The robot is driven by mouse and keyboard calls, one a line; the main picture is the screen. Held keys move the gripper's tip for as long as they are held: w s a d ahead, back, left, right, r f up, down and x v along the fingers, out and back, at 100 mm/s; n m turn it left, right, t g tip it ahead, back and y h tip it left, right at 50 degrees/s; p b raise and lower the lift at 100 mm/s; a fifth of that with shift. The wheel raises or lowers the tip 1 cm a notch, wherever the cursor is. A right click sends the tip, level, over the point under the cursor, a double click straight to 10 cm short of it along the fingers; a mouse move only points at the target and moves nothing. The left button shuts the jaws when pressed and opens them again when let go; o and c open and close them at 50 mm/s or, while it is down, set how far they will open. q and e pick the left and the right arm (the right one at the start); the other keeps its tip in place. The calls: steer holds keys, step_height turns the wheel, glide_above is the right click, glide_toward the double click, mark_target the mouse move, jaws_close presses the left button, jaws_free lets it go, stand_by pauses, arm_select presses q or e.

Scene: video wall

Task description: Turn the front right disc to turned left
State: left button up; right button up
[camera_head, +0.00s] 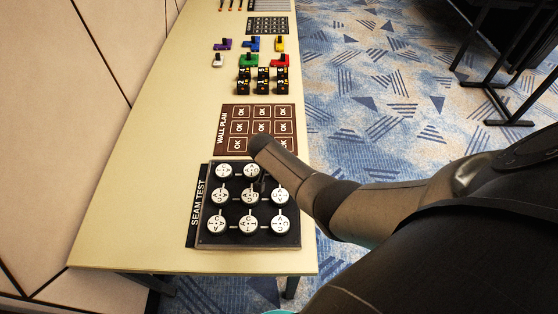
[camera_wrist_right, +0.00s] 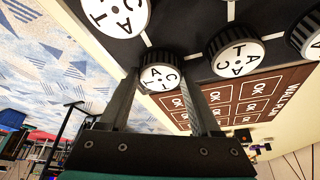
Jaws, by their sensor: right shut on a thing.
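The black SEAM TEST board (camera_head: 264,238) lies on the near end of the table and carries rows of white lettered discs with black sides. My right gripper (camera_head: 262,181) is over its far right corner, and my forearm hides the far right disc there. In the right wrist view my right gripper (camera_wrist_right: 163,82) is shut on a white disc (camera_wrist_right: 160,78), one finger on each side. Letters A, C and T show on its face. Neighbouring discs (camera_wrist_right: 235,52) stand apart from the fingers. My left gripper is not in view.
A brown WALL PLAN board (camera_head: 240,150) with OK squares lies just beyond the SEAM TEST board. Farther along are black number blocks (camera_head: 263,87), coloured pieces (camera_head: 249,60) and a dark keypad-like panel (camera_head: 268,25). The table's left side (camera_head: 140,190) is bare.

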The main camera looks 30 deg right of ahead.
steer(key=o, duration=1.4)
steer(key=shift+c, duration=0.2)
steer(key=shift+r, duration=0.1)
steer(key=shift+a+r+p, duration=0.1)
steer(key=shift+r+p, duration=0.15)
steer(key=shift+p, duration=0.05)
steer(key=p+v, duration=0.5)
steer(key=v, duration=0.9)
steer(key=shift+s+r, duration=0.2)
steer(key=shift+a, duration=0.1)
